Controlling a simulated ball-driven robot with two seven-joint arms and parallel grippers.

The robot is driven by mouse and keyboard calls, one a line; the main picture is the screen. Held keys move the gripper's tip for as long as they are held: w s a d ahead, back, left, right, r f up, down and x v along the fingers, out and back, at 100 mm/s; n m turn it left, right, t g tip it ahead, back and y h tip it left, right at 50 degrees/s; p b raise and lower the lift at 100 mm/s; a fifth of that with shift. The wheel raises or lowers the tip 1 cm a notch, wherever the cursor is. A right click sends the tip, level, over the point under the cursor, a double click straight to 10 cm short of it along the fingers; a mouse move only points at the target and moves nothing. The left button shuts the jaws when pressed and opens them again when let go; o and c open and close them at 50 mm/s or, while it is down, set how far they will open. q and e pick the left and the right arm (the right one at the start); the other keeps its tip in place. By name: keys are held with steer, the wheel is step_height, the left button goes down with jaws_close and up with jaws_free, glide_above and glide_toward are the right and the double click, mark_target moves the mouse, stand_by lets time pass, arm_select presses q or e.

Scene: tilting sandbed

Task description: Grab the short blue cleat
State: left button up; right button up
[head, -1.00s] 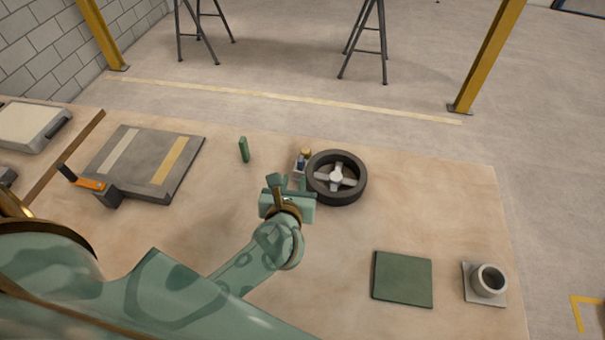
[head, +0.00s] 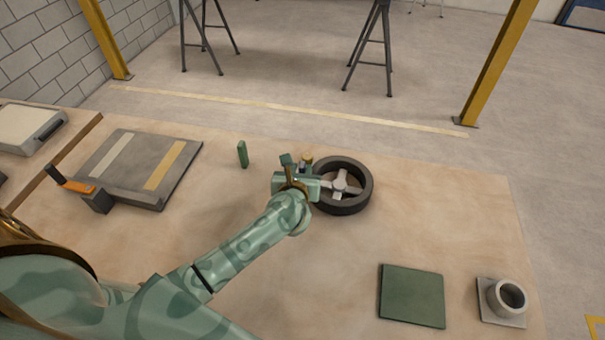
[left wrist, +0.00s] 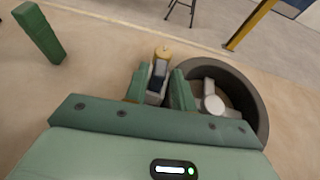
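A small piece with a dark blue part (left wrist: 158,77) and pale grey sides stands just left of the black wheel; I take the blue part for the short blue cleat. A yellow-tan knob (left wrist: 163,53) shows right behind it, also seen in the head view (head: 306,159). My left gripper (head: 297,165) is over this spot and hides most of the piece in the head view. In the left wrist view its two green fingers (left wrist: 160,88) stand apart, one on each side of the piece. Contact cannot be made out. My right gripper is not in view.
The black wheel (head: 363,195) with grey spokes lies close at the gripper's right. A green upright block (head: 242,154) stands to the left.

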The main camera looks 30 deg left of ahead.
mark_target(301, 170)
arm_select(q)
steer(key=x, duration=0.3)
steer(key=shift+f+b, duration=0.2)
steer(key=shift+b, duration=0.1)
steer(key=shift+r, duration=0.1)
jaws_close()
